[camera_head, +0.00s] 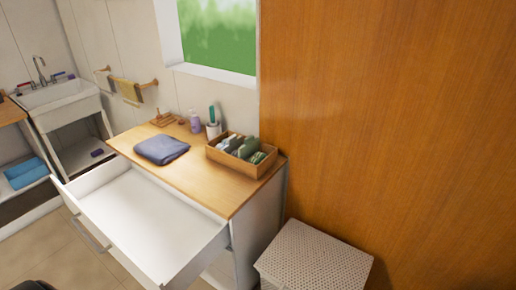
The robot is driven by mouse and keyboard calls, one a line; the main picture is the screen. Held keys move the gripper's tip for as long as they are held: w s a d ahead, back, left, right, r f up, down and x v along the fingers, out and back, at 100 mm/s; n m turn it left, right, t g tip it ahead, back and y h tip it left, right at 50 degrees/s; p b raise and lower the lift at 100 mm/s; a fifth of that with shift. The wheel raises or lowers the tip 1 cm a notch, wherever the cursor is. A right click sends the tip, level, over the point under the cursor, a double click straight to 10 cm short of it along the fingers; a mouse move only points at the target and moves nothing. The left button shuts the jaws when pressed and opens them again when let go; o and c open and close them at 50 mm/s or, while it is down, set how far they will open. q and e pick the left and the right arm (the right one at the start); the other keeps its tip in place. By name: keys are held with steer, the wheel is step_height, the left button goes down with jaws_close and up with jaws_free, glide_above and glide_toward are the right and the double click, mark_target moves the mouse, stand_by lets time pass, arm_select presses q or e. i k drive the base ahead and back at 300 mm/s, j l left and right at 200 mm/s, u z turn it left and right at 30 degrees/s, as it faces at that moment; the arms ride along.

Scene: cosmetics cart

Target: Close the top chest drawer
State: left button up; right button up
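The top chest drawer (142,222) is white and stands far open, pulled out toward the lower left. Its inside looks empty. A metal bar handle (88,232) is on its front face. The chest (258,222) has white sides and a wooden top (205,185). Neither of my grippers shows in the head view. A dark shape at the bottom left edge is too cut off to identify.
On the chest top are a folded blue towel (161,149), a wooden box (262,168) of items, a cup (213,131) and a purple bottle (195,123). A white woven hamper (314,262) stands right of the chest. A wooden panel (390,130) fills the right. Floor shows at lower left.

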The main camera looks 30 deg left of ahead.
mark_target(163, 239)
steer(key=u, duration=1.9)
